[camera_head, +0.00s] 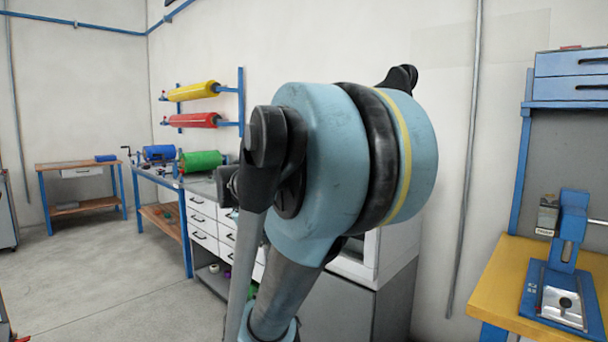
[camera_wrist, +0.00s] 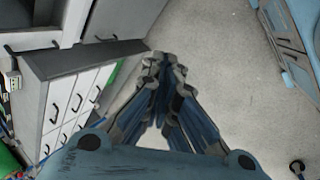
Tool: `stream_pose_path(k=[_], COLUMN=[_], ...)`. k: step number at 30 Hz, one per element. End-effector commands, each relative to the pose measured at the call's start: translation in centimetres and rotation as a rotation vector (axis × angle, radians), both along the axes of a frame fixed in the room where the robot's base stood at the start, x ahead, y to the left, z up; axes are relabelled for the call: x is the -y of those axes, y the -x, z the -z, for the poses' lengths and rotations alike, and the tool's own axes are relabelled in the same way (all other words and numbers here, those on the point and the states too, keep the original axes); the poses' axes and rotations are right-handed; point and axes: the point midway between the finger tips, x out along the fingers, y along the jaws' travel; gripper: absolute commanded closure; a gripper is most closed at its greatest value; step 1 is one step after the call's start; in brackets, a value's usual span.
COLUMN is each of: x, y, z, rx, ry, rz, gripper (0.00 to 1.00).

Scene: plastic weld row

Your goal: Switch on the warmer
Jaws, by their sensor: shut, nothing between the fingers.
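I cannot tell for sure which thing is the warmer. A white box-shaped appliance (camera_head: 352,266) stands on a grey cabinet (camera_head: 384,305) behind my arm. My arm covers most of its front, and no switch can be made out on it. My gripper (camera_wrist: 160,60) shows in the wrist view, its fingers together and empty, above the grey floor and to the right of a white drawer unit (camera_wrist: 62,105). It touches nothing that I can see. In the head view I cannot make out the gripper behind my large arm joint.
A workbench with white drawers (camera_head: 203,223) runs along the back wall, with a green roll (camera_head: 201,161) on it. Yellow (camera_head: 194,91) and red (camera_head: 194,120) rolls hang above. A blue press-like device (camera_head: 566,255) stands on a yellow-topped bench (camera_head: 490,290) at right. The floor at left is clear.

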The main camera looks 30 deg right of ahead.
Motion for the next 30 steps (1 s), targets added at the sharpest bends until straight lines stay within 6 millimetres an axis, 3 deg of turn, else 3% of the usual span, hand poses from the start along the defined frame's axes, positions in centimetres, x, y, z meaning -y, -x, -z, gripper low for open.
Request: stream_pose_path(k=[21, 30], x=[13.3, 16.3], y=[-16.8, -20.8], z=[-15.5, -18.8], rx=[-0.481, -0.668], ry=[0.696, 0.848], rz=[-0.64, -0.777], gripper=[1.0, 1.0])
